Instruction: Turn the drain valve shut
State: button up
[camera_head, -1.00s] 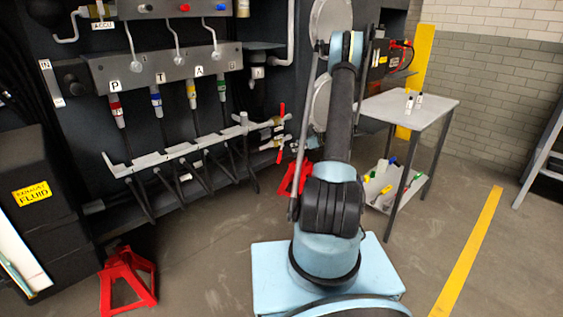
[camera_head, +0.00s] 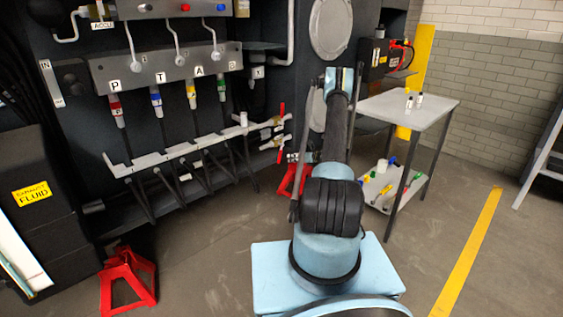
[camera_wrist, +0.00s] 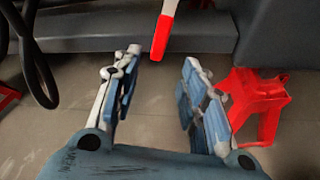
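Two red-handled valves sit on the right end of the chassis piping in the head view. The upper red handle (camera_head: 282,110) stands upright, and the lower red handle (camera_head: 280,155) also points about vertically. A small label beside the lower one is too small to read surely, so I cannot tell which valve is the drain valve. In the wrist view, a red-tipped handle (camera_wrist: 161,35) with a white upper part hangs down at the top centre, just beyond the fingertips. My gripper (camera_wrist: 161,60) is open and empty, its fingers on either side below the handle. My arm hides it in the head view.
A red stand (camera_wrist: 255,103) is close to the right finger. A dark hose (camera_wrist: 34,60) hangs at left, and a grey chassis beam (camera_wrist: 100,30) crosses behind. In the head view, a grey table (camera_head: 408,105) stands right of my arm, with open floor further right.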

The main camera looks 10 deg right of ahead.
aim_at(280, 158)
jog(key=x, duration=1.1)
jog(key=shift+w, duration=0.1)
grip_shut()
